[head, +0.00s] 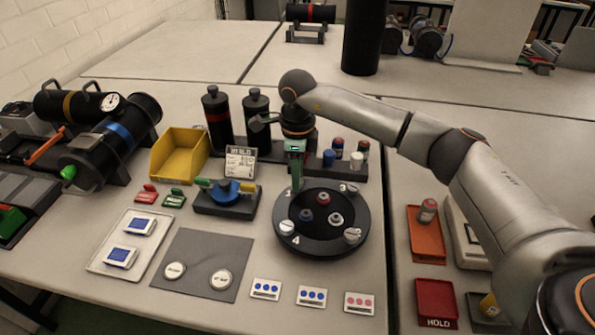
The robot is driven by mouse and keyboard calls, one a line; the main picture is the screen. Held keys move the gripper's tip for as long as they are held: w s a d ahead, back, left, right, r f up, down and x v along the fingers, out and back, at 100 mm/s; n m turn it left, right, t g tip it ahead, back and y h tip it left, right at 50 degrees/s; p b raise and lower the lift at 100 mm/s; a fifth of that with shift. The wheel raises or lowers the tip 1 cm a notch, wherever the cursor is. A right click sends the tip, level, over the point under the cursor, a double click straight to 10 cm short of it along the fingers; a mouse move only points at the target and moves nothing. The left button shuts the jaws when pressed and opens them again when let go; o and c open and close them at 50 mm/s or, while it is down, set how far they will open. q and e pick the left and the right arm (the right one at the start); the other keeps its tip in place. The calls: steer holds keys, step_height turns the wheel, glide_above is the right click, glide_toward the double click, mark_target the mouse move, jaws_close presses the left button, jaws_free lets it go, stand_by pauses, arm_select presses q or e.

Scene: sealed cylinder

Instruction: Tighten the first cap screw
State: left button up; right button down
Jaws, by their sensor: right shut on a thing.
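A black round flange (322,251) lies on the table with numbered positions around its rim. Silver cap screws show at the front left (286,227), near the 4, at the front right (352,235), and at the back right near the 3. My right gripper (295,141) is over the flange's back left edge, shut on a green driver tool (296,168) that points down. The tool's lower end is at the rim near the 1. The screw there is hidden by the tool, so I cannot tell whether they touch. My left gripper is not in view.
Inside the flange are several small fittings (323,198). Behind it stand black bottles (216,117) and a rack of small capped bottles (328,158). A yellow bin (180,152) and a blue cradle (232,190) are left. Small cards (311,296) lie in front.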

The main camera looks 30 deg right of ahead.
steer(key=m, duration=0.2)
steer(key=m+p, duration=0.1)
steer(key=m, duration=0.2)
steer(key=shift+w+r+m, duration=0.1)
steer(key=shift+r+m, duration=0.2)
steer(key=m+p, duration=0.2)
steer(key=m, duration=0.2)
steer(key=shift+m, duration=0.3)
steer(key=m+p, duration=0.1)
steer(key=m, duration=0.4)
steer(key=shift+w+r+p, duration=0.1)
steer(key=shift+p, duration=0.25)
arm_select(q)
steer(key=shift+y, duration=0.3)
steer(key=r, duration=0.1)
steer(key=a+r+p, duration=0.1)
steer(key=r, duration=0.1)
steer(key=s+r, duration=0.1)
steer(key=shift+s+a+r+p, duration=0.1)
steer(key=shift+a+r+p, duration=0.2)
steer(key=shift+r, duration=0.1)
arm_select(e)
steer(key=m, duration=0.5)
steer(key=shift+m, duration=0.3)
steer(key=c, duration=0.9)
jaws_free()
steer(key=o, duration=0.3)
steer(key=shift+f, duration=0.25)
steer(key=shift+s, duration=0.2)
